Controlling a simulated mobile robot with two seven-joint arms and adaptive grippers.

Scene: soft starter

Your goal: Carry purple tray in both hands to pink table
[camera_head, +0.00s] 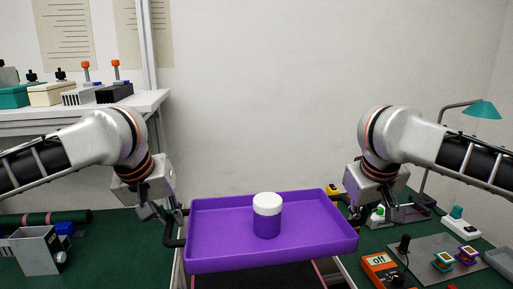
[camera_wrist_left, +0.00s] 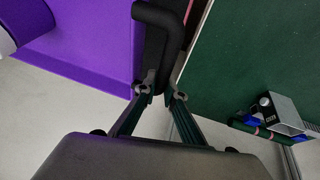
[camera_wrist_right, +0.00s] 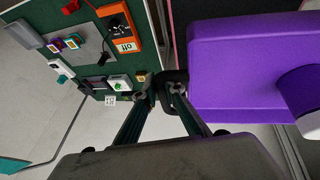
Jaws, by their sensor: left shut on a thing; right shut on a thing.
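The purple tray (camera_head: 225,245) is held up in the middle of the head view, its right end a little higher than its left. A purple jar with a white lid (camera_head: 267,215) stands upright on it. My left gripper (camera_head: 165,212) is shut on the tray's black left handle, which shows in the left wrist view (camera_wrist_left: 155,50). My right gripper (camera_head: 362,212) is shut on the black right handle, seen in the right wrist view (camera_wrist_right: 172,90). A pink-edged dark surface (camera_head: 318,276) shows below the tray, mostly hidden; I cannot tell whether it is the pink table.
Green worktops lie on both sides: the left one (camera_head: 95,270) has a grey metal box (camera_head: 38,250), the right one (camera_head: 375,238) an orange meter (camera_head: 381,270) and a teal lamp (camera_head: 482,109). A white shelf (camera_head: 150,100) with several components stands at the back left.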

